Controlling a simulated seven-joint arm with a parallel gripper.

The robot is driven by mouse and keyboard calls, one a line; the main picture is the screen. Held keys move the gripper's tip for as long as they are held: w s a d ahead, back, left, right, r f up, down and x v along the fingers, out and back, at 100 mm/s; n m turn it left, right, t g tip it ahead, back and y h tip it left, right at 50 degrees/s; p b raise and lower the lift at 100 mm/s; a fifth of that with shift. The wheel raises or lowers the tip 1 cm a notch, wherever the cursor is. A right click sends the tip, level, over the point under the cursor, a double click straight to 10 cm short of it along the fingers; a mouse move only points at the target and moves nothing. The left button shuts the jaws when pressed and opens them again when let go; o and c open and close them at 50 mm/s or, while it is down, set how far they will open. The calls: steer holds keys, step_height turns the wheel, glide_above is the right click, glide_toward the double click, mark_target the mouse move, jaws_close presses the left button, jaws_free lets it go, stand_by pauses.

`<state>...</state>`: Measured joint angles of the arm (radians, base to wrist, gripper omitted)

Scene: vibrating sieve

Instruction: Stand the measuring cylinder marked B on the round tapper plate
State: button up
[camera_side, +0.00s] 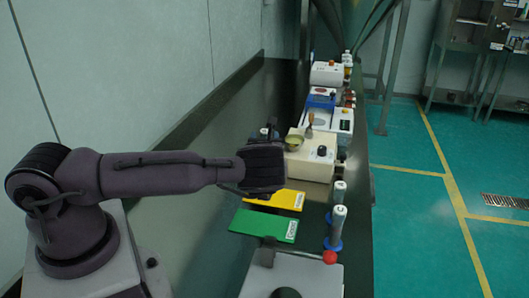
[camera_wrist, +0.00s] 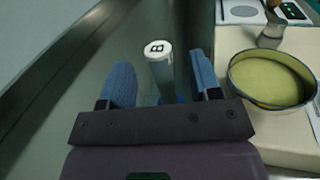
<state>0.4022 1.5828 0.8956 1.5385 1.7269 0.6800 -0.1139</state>
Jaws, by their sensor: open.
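The measuring cylinder marked B (camera_wrist: 157,50) stands in the wrist view with its white, lettered top facing the camera. Its clear body runs down between the two blue fingers of my gripper (camera_wrist: 162,82), which are apart with space on both sides of it. A bluish part of its lower end shows just above the gripper's crossbar. In the side view my gripper (camera_side: 262,168) hangs over the bench left of the cream machine, and I cannot make out the cylinder clearly there. A grey disc, seemingly the round tapper plate (camera_wrist: 243,11), lies on a white device with a display.
A cream machine (camera_side: 312,158) bears a yellow-green bowl (camera_wrist: 270,80), close right of my gripper. Yellow (camera_side: 278,199) and green (camera_side: 264,225) plates lie nearer. Blue-based cylinders (camera_side: 337,222) stand along the right bench edge. The dark bench strip by the wall is clear.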

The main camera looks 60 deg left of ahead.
mark_target(265, 130)
steer(key=x, duration=0.5)
steer(key=shift+a+r, duration=0.15)
steer(key=shift+r, duration=0.05)
steer(key=shift+c, duration=0.2)
jaws_close()
